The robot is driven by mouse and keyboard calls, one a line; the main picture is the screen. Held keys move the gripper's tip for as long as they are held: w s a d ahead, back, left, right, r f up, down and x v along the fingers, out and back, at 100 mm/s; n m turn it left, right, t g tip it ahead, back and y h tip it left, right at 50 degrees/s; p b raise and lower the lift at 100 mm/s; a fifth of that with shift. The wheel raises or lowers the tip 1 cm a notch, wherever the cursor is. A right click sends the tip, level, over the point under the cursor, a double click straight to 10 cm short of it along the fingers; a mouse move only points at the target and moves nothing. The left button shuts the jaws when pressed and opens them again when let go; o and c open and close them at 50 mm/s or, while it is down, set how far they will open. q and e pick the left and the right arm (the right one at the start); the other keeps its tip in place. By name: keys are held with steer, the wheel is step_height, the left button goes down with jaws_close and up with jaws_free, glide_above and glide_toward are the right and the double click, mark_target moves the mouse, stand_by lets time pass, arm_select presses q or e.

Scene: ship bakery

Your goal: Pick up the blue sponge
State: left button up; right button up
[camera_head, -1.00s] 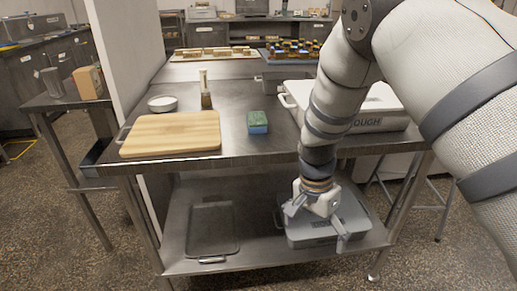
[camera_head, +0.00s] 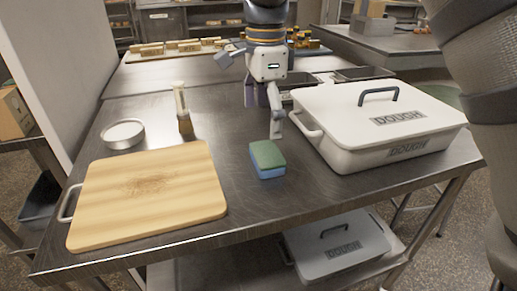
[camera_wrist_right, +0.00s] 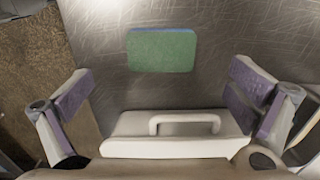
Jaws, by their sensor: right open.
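The blue sponge (camera_head: 268,172) has a green top layer and lies flat on the steel table, left of the big dough box. In the right wrist view the sponge (camera_wrist_right: 162,50) shows its green face with a thin blue edge, ahead of the fingers. My right gripper (camera_head: 258,92) hangs above the table, over and behind the sponge in the head view. It is open and empty, with its fingers (camera_wrist_right: 165,90) wide apart, and does not touch the sponge. My left gripper is not in view.
A white lidded dough box (camera_head: 380,120) stands close to the sponge's right. A second dough box (camera_head: 335,245) is on the lower shelf. Bare steel surrounds the sponge's front.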

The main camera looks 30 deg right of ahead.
mark_target(267, 152)
steer(key=f, duration=0.9)
steer(key=shift+d, duration=0.35)
steer(key=c, duration=0.7)
